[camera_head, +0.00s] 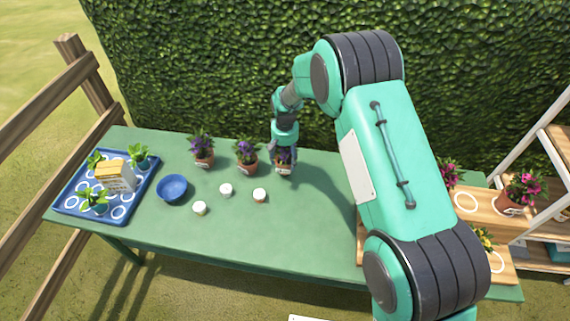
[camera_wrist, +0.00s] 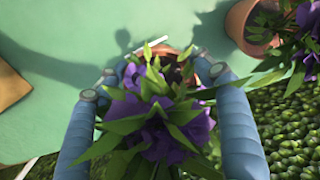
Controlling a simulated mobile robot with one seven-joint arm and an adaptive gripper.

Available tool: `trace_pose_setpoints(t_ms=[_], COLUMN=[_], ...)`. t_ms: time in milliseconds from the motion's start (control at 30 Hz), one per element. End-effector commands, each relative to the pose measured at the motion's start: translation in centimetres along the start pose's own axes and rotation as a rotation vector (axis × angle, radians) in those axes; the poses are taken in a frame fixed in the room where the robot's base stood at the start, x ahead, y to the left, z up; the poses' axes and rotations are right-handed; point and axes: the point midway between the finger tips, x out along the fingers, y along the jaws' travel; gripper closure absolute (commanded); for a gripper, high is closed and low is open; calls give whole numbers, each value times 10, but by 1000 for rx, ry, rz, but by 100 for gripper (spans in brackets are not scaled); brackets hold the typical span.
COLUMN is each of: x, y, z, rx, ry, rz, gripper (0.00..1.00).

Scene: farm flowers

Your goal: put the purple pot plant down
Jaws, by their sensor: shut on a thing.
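My gripper (camera_head: 284,152) points down over the back middle of the green table (camera_head: 300,225). It is shut on a purple pot plant (camera_head: 283,169), a terracotta pot with purple flowers and green leaves, held upright. In the wrist view my gripper (camera_wrist: 153,84) has one finger on each side of the purple pot plant (camera_wrist: 168,132), whose leaves and flowers hide most of its pot. The pot's base is at or just above the table top; I cannot tell whether it touches.
Two more purple pot plants (camera_head: 246,156) (camera_head: 203,150) stand left of the held one, the nearer close by. A blue bowl (camera_head: 172,188), small white-topped items (camera_head: 260,195) and a blue tray (camera_head: 75,209) lie left. Wooden boards (camera_head: 482,203) with flowers are right. The table's front middle is clear.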

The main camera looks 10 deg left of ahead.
Motion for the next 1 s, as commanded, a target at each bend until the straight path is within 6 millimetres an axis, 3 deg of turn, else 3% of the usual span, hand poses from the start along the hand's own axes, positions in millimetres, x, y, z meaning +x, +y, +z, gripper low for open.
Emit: trace_pose_setpoints(t_ms=[400, 867, 900, 967, 1000], x=[34, 38, 38, 38, 38], y=[0, 0, 0, 0, 0], z=[0, 0, 0, 0, 0], rx=[0, 0, 0, 0, 0], ry=[1, 1, -1, -1, -1], rz=[0, 0, 0, 0, 0], gripper=[74, 74, 25, 14, 14])
